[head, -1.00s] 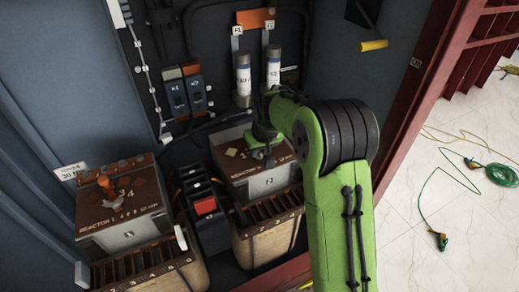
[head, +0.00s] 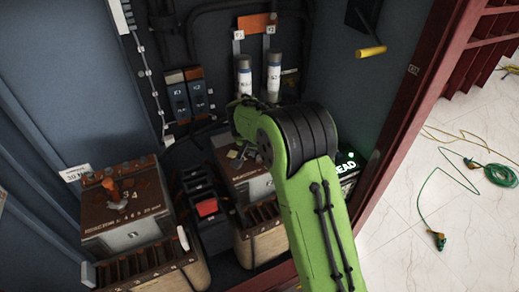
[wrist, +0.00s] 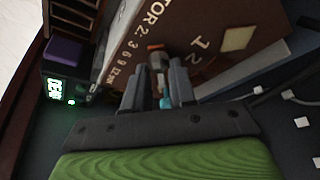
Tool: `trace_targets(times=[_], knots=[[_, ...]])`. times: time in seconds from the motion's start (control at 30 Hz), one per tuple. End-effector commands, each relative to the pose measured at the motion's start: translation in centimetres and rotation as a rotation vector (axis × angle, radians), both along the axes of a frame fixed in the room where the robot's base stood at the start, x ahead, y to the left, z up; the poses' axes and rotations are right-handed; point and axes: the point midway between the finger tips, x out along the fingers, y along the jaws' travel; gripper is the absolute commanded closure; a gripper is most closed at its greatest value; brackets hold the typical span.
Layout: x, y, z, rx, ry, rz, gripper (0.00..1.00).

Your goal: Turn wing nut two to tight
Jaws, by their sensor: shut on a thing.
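Wing nut two (wrist: 155,58) shows in the wrist view as a small brown and grey fitting on the dark brown top of the reactor 2 box (wrist: 130,55). My gripper (wrist: 157,67) is shut on it, with one dark finger on each side. A small teal piece shows low between the fingers. In the head view the reactor 2 box (head: 262,185) stands in the middle, and my green arm hides most of my gripper and the nut. The nut's exact angle is hard to tell.
The reactor 1 box (head: 120,235) with an orange fitting (head: 110,185) stands at the left. Two grey cylinders (head: 244,78) rise behind reactor 2. A green-lit display reading "DEAD" (head: 346,162) is right of my arm. Red and black switches (head: 207,207) sit between the boxes.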

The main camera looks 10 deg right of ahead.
Motion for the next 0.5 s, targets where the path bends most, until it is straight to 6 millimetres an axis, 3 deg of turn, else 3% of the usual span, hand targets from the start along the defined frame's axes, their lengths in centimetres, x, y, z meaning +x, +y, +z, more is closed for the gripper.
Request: trace_targets(times=[0.5], knots=[[0.19,0.34,0.17,0.0,0.003,-0.478,1.0]])
